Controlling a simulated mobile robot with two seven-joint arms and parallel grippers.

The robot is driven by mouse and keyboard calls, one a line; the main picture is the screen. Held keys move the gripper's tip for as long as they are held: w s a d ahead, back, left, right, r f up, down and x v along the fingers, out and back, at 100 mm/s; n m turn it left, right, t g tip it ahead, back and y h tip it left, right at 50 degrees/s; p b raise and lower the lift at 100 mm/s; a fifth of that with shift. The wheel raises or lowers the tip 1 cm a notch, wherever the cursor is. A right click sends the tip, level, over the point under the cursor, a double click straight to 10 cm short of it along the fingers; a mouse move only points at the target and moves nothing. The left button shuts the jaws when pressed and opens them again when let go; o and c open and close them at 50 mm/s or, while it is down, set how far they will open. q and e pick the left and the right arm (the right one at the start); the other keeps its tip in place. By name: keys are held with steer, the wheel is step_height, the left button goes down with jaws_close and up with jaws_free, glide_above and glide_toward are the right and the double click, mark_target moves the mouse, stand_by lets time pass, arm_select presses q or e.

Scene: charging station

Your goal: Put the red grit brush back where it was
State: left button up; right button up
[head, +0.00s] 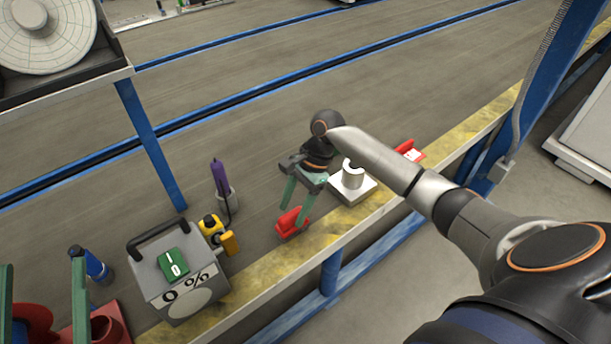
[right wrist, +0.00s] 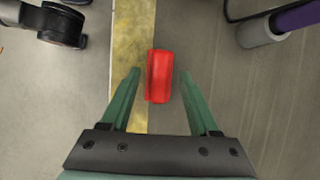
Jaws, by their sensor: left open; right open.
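A red block-shaped thing (head: 292,224), which looks like the red grit brush, lies on the grey bench near the yellow edge strip. In the right wrist view the red brush (right wrist: 160,76) lies partly over that strip. My right gripper (head: 292,212) points down at it, open, with its green fingers (right wrist: 160,88) on either side of the brush. A gap shows at the right finger; whether the left finger touches cannot be told. My left gripper (head: 42,264) is open at the lower left, far from the brush, near a red holder.
A grey box (head: 172,278) with a percent sign, a yellow tool (head: 212,228) and a purple-handled tool (head: 220,178) in a grey cup stand left of my right gripper. A white stand (head: 351,184) and another red thing (head: 408,152) are to its right. Bench behind is clear.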

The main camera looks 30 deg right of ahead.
steer(key=p+v, duration=0.1)
steer(key=v, duration=0.5)
steer(key=shift+p, duration=0.4)
arm_select(q)
step_height(320, 180, down, 19)
steer(key=a+n+g+y+p, duration=0.1)
steer(key=n+g+y, duration=0.3)
steer(key=g, duration=0.3)
steer(key=shift+w+y, duration=0.25)
steer(key=shift+y, duration=0.25)
arm_select(e)
steer(key=shift+v, duration=2.1)
